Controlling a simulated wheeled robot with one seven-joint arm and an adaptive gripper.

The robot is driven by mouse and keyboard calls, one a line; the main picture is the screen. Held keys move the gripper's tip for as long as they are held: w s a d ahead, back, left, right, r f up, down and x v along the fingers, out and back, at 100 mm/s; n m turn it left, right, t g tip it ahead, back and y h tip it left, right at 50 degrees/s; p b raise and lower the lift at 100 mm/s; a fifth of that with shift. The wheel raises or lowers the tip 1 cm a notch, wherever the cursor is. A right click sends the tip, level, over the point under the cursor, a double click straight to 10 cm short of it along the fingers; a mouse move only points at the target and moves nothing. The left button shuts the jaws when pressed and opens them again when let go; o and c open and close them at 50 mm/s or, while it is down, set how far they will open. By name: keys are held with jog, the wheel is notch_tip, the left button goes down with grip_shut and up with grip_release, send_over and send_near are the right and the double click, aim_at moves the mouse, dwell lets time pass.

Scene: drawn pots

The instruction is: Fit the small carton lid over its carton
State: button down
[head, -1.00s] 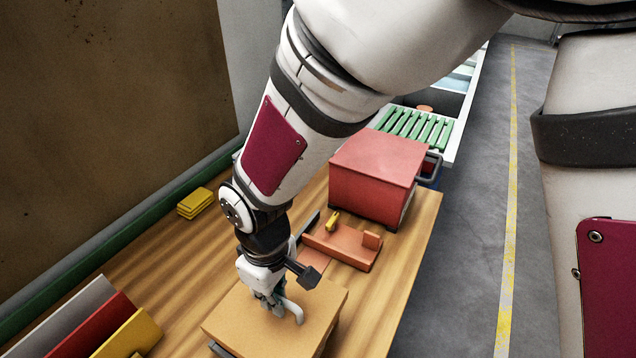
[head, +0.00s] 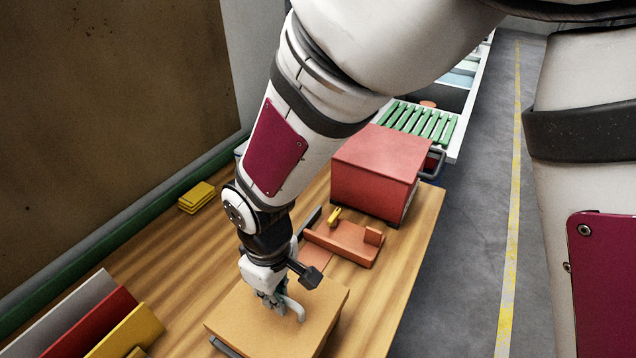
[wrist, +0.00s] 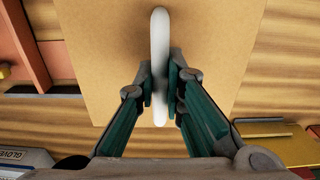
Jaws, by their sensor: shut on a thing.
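The tan carton lid (head: 265,335) lies roughly level at the bottom of the head view, a flat square top with a white handle (head: 295,308). My gripper (head: 275,300) points down over it. In the wrist view my gripper (wrist: 161,88) is shut on the white handle (wrist: 160,40), one green-sided finger on each side. The lid's top (wrist: 220,40) fills the area behind. A dark grey edge shows under the lid's left corner in the head view. The carton itself is not clearly visible; I cannot tell how the lid sits on it.
A red box (head: 378,170) stands at the bench's right edge. An orange-red fixture (head: 342,245) with a yellow piece lies between it and the lid. Yellow pieces (head: 197,197) lie at the back left. Grey, red and yellow panels (head: 100,318) stand at the front left.

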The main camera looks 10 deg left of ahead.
jog(key=c, duration=1.6)
grip_release()
notch_tip(320, 180, up, 12)
jog(key=w+d+r+m+t, duration=0.1)
jog(key=w+d+r+m, duration=0.15)
jog(key=d, duration=0.45)
jog(key=w+d+r+m+t+b, duration=0.1)
jog(key=d+r+m, duration=0.1)
jog(key=d+r, duration=0.3)
jog(key=w+d+r+m+t, duration=0.1)
jog(key=w+d+r+m, duration=0.15)
jog(key=d, duration=0.55)
jog(key=s+d+r+m+t, duration=0.1)
jog(key=s+d+m, duration=0.2)
jog(key=d, duration=0.4)
jog(key=s+d+r+m+t, duration=0.1)
jog(key=s+d+m, duration=0.2)
jog(key=d, duration=0.4)
jog(key=shift+m+t+b, duration=0.3)
jog(key=shift+m+b, duration=0.1)
jog(key=shift+m, duration=0.5)
